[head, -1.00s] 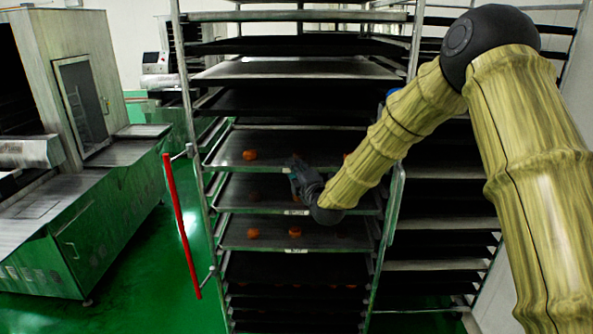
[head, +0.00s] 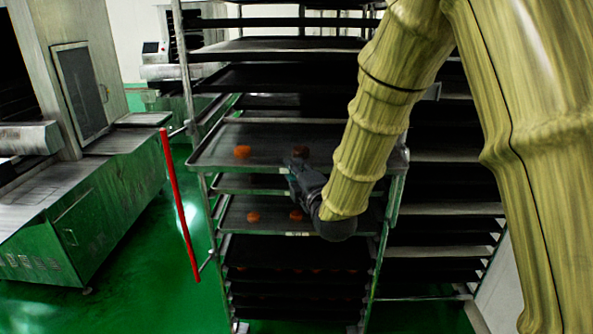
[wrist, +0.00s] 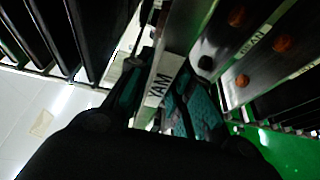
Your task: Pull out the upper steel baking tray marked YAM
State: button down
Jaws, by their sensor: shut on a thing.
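The upper steel tray (head: 270,148) juts out of the rack toward me in the head view, level, with orange-brown lumps on it. My gripper (head: 297,174) is at the middle of its front edge. In the wrist view the label YAM (wrist: 157,88) shows on the tray's front lip, between the fingers of my gripper (wrist: 155,95). The gripper is shut on that lip. My forearm hides the right part of the tray in the head view.
The rack (head: 388,225) holds several dark trays. A lower steel tray (head: 272,207) with orange lumps sits beneath. A red bar (head: 180,205) stands at the rack's left. A green machine (head: 95,225) is farther left, with open green floor between.

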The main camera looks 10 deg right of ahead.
jog(key=c, duration=1.3)
grip_release()
jog(key=shift+o, duration=0.2)
jog(key=v, duration=1.2)
